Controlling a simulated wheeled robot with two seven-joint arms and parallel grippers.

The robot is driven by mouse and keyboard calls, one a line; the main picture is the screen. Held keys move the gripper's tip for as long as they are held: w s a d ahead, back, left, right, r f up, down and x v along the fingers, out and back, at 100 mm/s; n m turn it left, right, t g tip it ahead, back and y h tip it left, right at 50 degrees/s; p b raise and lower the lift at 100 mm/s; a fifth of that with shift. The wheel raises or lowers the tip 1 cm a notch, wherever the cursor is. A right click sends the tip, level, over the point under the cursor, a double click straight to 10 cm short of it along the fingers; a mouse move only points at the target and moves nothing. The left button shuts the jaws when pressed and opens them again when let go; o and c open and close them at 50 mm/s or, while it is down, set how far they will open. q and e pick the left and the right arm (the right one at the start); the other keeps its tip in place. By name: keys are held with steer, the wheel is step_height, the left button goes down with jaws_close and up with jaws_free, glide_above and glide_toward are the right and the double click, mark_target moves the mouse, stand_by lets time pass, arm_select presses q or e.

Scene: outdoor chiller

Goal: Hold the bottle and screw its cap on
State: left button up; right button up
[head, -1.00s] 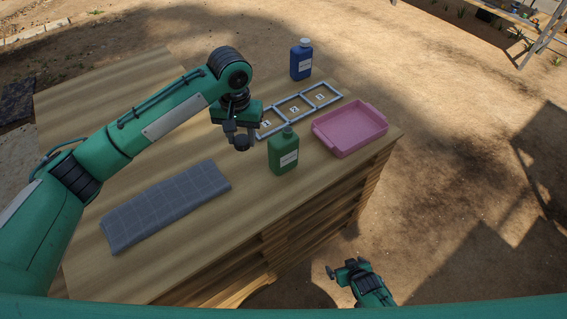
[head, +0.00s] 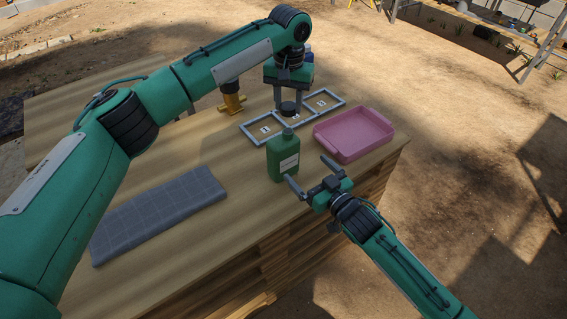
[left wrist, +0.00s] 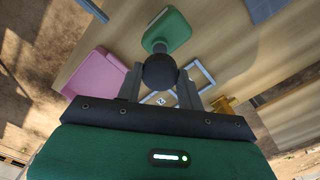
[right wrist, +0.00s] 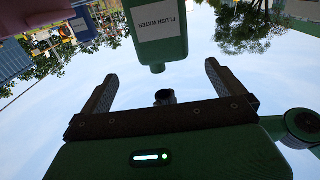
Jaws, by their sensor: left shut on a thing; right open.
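The green bottle (head: 283,160) stands upright on the table with its neck uncovered. In the right wrist view the bottle (right wrist: 157,48) appears inverted, with a FLUSH WATER label. My left gripper (head: 290,104) points down and is shut on a dark round cap (head: 289,110), behind and above the bottle neck. The cap also shows between the fingers in the left wrist view (left wrist: 160,72), overlapping the bottle (left wrist: 168,30). My right gripper (head: 309,174) is open and empty at the bottle's right front, its fingers spread toward the bottle, apart from it.
A pink tray (head: 353,154) stands right of the bottle. A numbered grey frame (head: 262,143) lies behind it. A folded grey cloth (head: 158,214) lies left.

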steer(key=shift+a+r, duration=0.15)
steer(key=shift+r, duration=0.1)
steer(key=x, duration=1.2)
steer(key=shift+a, duration=0.1)
steer(key=c, duration=1.3)
arm_select(q)
glide_above(288, 131)
steer(key=shift+f, duration=2.45)
arm_select(e)
steer(key=shift+o, duration=0.2)
